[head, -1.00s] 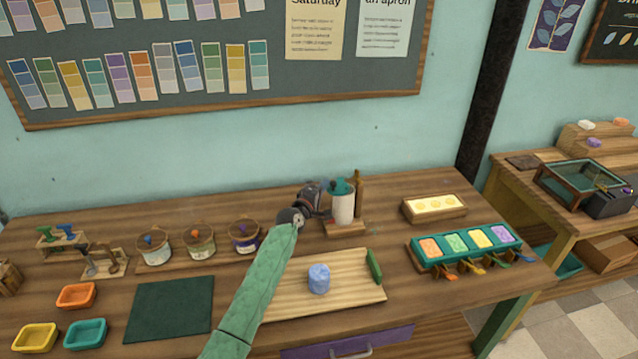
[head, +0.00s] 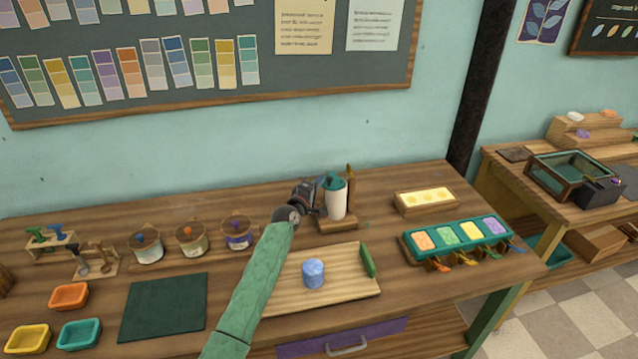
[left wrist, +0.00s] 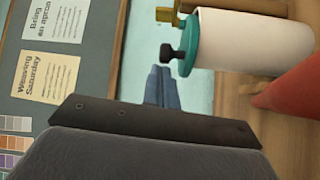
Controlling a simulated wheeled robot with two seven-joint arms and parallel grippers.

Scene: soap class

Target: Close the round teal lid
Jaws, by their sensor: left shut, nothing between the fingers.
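The round teal lid (head: 335,183) sits on top of a white cylindrical canister (head: 336,204) at the back of the bench. In the left wrist view the canister (left wrist: 245,40) appears sideways, and the teal lid (left wrist: 203,42) lies flat against its end, with a dark knob (left wrist: 172,52) on it. No gap shows between them from here. My left gripper (head: 321,184) is just left of the lid at about its height, shut and empty. Its closed fingers (left wrist: 161,75) show in the left wrist view, apart from the knob. My right gripper is out of view.
Lidded jars (head: 191,240) stand to the left. A wooden board (head: 330,292) with a blue cylinder (head: 313,273) lies in front. A teal tray of colours (head: 458,239) is to the right.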

